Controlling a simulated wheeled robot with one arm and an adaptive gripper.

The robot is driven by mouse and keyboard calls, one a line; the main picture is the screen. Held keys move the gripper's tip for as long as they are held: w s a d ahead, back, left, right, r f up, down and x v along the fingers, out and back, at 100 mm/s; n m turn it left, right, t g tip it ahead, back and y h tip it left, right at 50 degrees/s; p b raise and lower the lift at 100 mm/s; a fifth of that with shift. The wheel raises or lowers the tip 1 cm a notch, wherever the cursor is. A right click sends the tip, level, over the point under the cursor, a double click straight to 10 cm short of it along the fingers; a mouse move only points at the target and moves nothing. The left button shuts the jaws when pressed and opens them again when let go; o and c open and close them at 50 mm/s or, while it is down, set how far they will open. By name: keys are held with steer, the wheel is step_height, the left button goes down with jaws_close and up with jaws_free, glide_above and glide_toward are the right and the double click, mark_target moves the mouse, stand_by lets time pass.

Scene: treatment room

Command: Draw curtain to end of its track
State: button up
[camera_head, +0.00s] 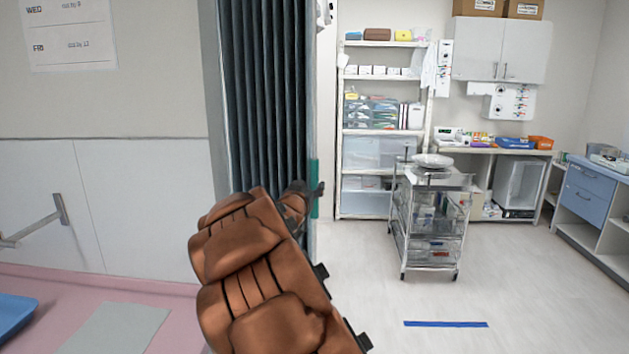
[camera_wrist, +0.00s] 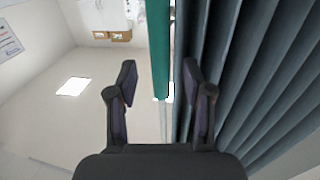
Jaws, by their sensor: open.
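The dark grey-blue pleated curtain (camera_head: 262,95) hangs gathered in vertical folds at the left of the doorway-like opening in the head view. A green strip (camera_head: 314,188) runs on its right leading edge. My gripper (camera_head: 318,188) is at this strip, partly hidden behind my brown arm. In the wrist view the curtain (camera_wrist: 245,75) fills the right side. The green strip (camera_wrist: 159,50) stands between the two open fingers of my gripper (camera_wrist: 160,85). Gaps show beside both fingers, and I cannot tell whether either touches it. The track is not in view.
Beyond the curtain, a wheeled cart (camera_head: 432,215) stands on the floor before a shelf unit (camera_head: 338,130). Blue tape (camera_head: 446,324) lies on the clear floor at right. A wall rail (camera_head: 35,226) and blue tray (camera_head: 14,312) are at left.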

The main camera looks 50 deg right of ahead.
mark_target(313, 182)
steer(key=shift+p+x, duration=0.75)
steer(key=shift+x, duration=1.7)
jaws_close()
